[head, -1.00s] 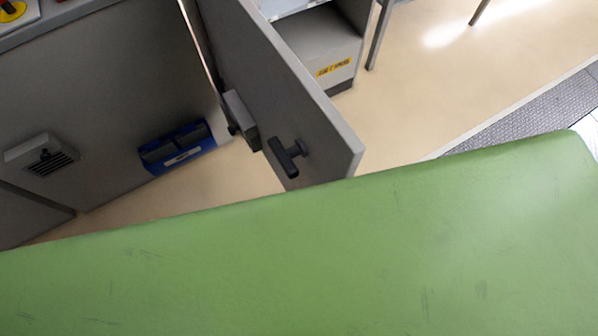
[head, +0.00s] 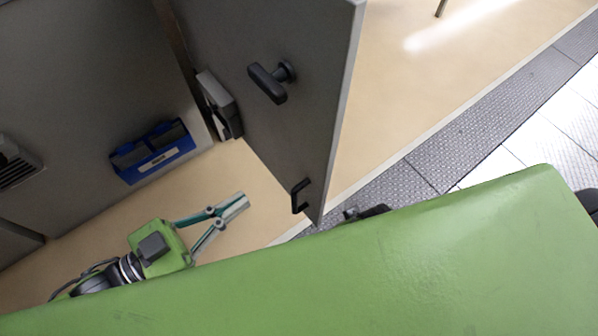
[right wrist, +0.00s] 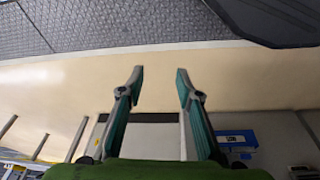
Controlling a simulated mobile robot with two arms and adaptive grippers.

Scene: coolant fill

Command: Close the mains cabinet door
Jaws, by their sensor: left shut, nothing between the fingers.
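The grey mains cabinet door (head: 300,110) stands open in the head view, jutting out from the cabinet wall. It carries a black T-shaped handle (head: 270,82) and, near its lower corner, a black pull handle (head: 299,195). My left gripper (head: 240,203) is shut and empty, left of the pull handle and apart from the door. My right gripper (right wrist: 160,75) is open and empty in the right wrist view. I cannot tell its place relative to the door.
A blue bin (head: 152,150) hangs on the grey cabinet wall (head: 85,80) at left. A grey box (head: 219,103) sits near the door's hinge side.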

